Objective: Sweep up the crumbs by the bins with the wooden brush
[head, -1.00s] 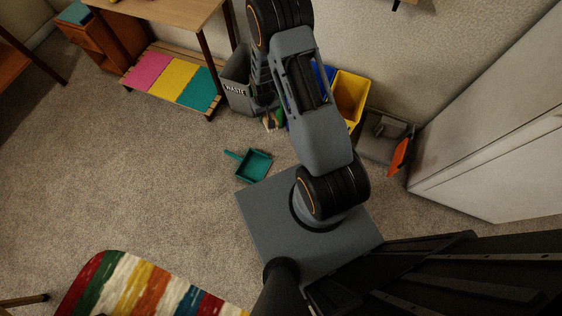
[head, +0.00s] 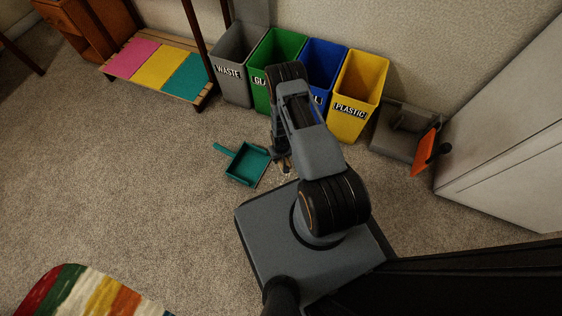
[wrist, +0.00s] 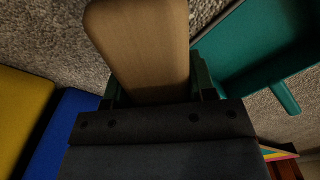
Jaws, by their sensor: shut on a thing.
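The wooden brush (wrist: 145,45) shows as a tan wooden block between my fingers in the wrist view. My gripper (wrist: 155,95) is shut on it. In the head view my gripper (head: 282,160) is low over the carpet, just right of the teal dustpan (head: 245,167) and in front of the bins. The arm hides most of the gripper and brush there. The dustpan (wrist: 245,50) also shows at the right of the wrist view, its handle to the lower right. I cannot clearly make out the crumbs.
A grey waste bin (head: 230,72), a green bin (head: 262,58), a blue bin (head: 323,60) and a yellow plastic bin (head: 350,108) line the wall. A grey unit (head: 390,150) with an orange part stands to their right, near a white cabinet (head: 500,165). Carpet left of the dustpan is clear.

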